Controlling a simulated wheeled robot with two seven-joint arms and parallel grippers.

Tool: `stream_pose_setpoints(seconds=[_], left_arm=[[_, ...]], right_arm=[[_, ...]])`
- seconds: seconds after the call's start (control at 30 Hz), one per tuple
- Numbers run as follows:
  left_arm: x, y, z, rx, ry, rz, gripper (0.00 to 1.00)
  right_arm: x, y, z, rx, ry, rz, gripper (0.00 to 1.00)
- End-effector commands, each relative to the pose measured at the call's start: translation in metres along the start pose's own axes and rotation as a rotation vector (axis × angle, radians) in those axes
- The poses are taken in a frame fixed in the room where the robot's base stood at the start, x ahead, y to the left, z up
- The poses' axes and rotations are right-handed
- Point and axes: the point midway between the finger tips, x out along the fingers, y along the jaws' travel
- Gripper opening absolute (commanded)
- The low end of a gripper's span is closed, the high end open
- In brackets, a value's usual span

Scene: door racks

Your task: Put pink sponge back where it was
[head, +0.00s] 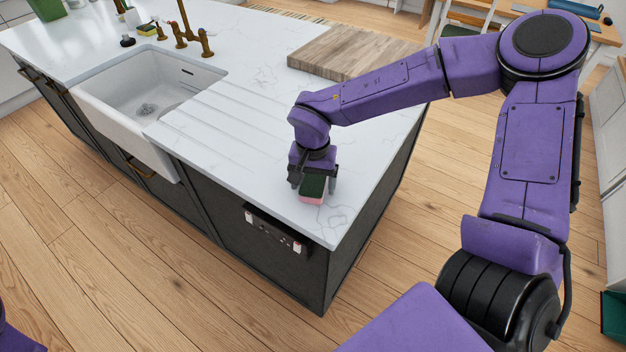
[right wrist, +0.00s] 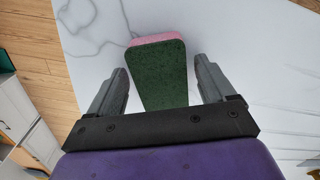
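The pink sponge (head: 312,198) has a dark green scouring face and a pink body. It is at the white counter's near right corner, between the fingers of my right gripper (head: 314,184). In the right wrist view the sponge (right wrist: 160,76) lies between the two grey fingers of the right gripper (right wrist: 162,80), its green face towards the camera and its pink edge at the far end. A gap shows between the sponge and each finger, so the gripper looks open around it. Whether the sponge rests flat on the counter is hard to tell. My left gripper is out of view.
The counter (head: 235,130) has a white sink (head: 150,85) with brass taps (head: 190,35) at the left. A wooden board (head: 355,50) lies at the back right. A dark panel with small fittings (head: 275,230) is on the island's side. The counter around the sponge is clear.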

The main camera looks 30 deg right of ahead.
Motion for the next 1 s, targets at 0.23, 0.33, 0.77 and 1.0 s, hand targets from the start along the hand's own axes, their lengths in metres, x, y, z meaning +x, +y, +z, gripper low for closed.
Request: stream_pose_setpoints(seconds=[0.23,0.33,0.77,1.0], left_arm=[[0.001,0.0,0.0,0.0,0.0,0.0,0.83],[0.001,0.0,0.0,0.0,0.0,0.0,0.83],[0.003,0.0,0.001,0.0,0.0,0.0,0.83],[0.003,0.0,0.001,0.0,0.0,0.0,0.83]], right_arm=[[-0.007,-0.001,0.0,0.0,0.001,-0.002,0.83],[-0.027,-0.001,-0.001,0.001,0.002,-0.004,0.83],[-0.118,0.0,0.0,0.001,0.001,-0.001,0.83],[-0.124,0.0,0.0,-0.001,-0.001,0.001,0.83]])
